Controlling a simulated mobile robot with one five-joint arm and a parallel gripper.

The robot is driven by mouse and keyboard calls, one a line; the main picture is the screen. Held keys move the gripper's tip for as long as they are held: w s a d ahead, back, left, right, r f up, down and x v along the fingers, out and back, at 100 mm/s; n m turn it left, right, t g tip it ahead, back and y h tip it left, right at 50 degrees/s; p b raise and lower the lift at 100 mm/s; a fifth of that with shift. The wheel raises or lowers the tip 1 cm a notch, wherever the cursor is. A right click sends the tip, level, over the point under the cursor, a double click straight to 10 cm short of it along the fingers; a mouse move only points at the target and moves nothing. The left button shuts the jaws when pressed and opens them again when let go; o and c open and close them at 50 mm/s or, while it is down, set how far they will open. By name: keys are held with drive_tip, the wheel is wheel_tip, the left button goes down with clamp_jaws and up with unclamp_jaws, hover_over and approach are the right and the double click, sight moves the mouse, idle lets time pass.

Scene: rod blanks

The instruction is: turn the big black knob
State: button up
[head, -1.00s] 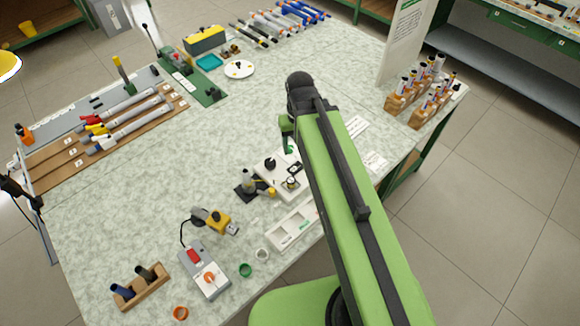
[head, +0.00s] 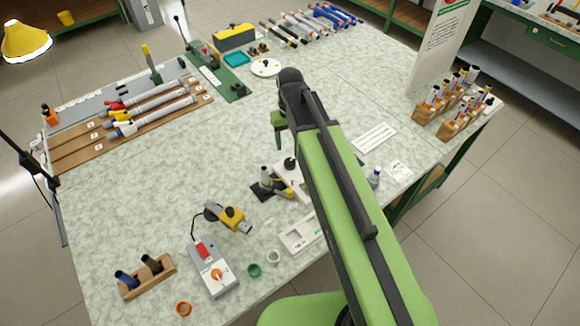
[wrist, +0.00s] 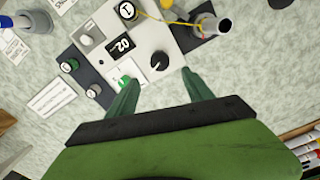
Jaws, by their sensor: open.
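The big black knob (wrist: 159,61) has a pale pointer mark and sits on a white panel (wrist: 146,38) in the wrist view. In the head view the knob (head: 290,163) shows just left of my arm, which hides much of the panel. My gripper (wrist: 161,83) is open and empty. Its two green fingers are spread below the knob in the wrist picture, with the knob just beyond the gap between their tips. In the head view my gripper (head: 279,125) shows above the knob in the picture; its height over the table is unclear.
Near the knob are a "02"-like display (wrist: 121,45), a green button (wrist: 125,80), a grey knob (wrist: 87,40) and smaller dark knobs. A grey upright cylinder (wrist: 223,26) stands right of the panel.

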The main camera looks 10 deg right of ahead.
sight(290, 161)
wheel_tip(290, 161, down, 10)
drive_tip(key=b, duration=0.8)
drive_tip(key=shift+r, duration=0.1)
